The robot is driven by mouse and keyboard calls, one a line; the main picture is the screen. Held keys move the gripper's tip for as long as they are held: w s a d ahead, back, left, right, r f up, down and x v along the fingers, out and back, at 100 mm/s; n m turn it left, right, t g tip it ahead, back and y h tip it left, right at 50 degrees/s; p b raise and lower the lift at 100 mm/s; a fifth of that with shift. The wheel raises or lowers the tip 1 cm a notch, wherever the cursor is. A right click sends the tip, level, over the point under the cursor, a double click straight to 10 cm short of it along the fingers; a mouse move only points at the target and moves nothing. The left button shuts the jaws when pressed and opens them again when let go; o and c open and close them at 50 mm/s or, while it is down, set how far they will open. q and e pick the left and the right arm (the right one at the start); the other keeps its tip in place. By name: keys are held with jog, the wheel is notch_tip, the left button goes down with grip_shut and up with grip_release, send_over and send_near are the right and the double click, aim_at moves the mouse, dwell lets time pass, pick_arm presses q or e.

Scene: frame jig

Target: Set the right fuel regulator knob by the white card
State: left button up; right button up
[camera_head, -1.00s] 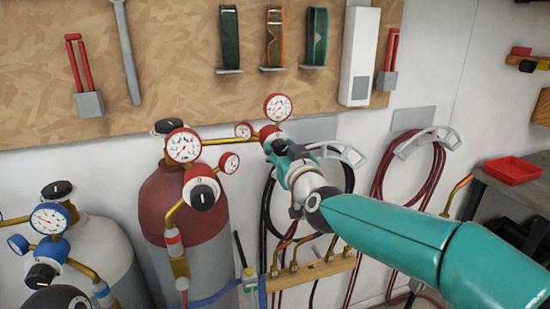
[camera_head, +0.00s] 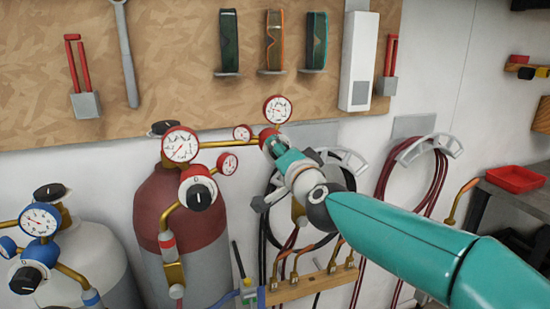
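The red-brown cylinder carries a regulator with a large red-rimmed gauge (camera_head: 181,145), a small gauge (camera_head: 228,163) and a black knob with a white centre (camera_head: 198,194). A brass pipe leads right to a second red regulator with a large gauge (camera_head: 278,109) and a small gauge (camera_head: 243,132). My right arm covers the area below it, so no knob shows there. My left gripper is out of view. No clear white card shows.
A grey cylinder at the left has a blue regulator (camera_head: 40,220). Coiled hoses (camera_head: 415,180) hang on the wall. A brass manifold (camera_head: 310,287) is below my wrist. A red tray (camera_head: 515,178) is at right.

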jog(key=m, duration=0.2)
jog(key=m+b, duration=0.1)
jog(key=m, duration=0.1)
jog(key=f+m, duration=0.1)
jog(key=m, duration=0.1)
jog(key=shift+a+b, duration=0.25)
jog(key=shift+b, duration=0.1)
jog(key=m+b, duration=0.1)
jog(key=m, duration=0.5)
jog(key=shift+r, duration=0.1)
jog(key=shift+m, duration=0.3)
jog(key=o, duration=1.1)
jog(key=shift+r, duration=0.1)
jog(key=shift+o, duration=0.2)
jog(key=shift+d+r, duration=0.1)
jog(key=shift+s+r, duration=0.1)
